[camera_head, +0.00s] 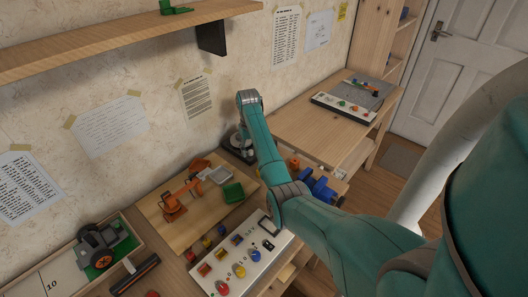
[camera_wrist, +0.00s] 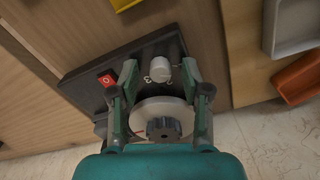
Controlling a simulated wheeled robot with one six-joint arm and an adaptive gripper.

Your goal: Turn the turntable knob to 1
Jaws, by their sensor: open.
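In the wrist view the turntable is a dark box (camera_wrist: 82,88) with a pale round platter (camera_wrist: 180,110) that has a dark ribbed piece (camera_wrist: 163,130) at its middle. A small pale knob (camera_wrist: 161,70) stands on the box, with printed digits beside it that look like 3 and 2. A red switch (camera_wrist: 107,78) marked 0 is to its left. My gripper (camera_wrist: 154,80) is open, with one finger on each side of the platter and the tips near the knob's two sides. I cannot tell whether they touch it. In the head view my arm partly hides the turntable (camera_head: 235,145).
A white panel with coloured buttons (camera_head: 228,262) lies in front. A wooden table (camera_head: 310,130) is to the right. The wall is close behind.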

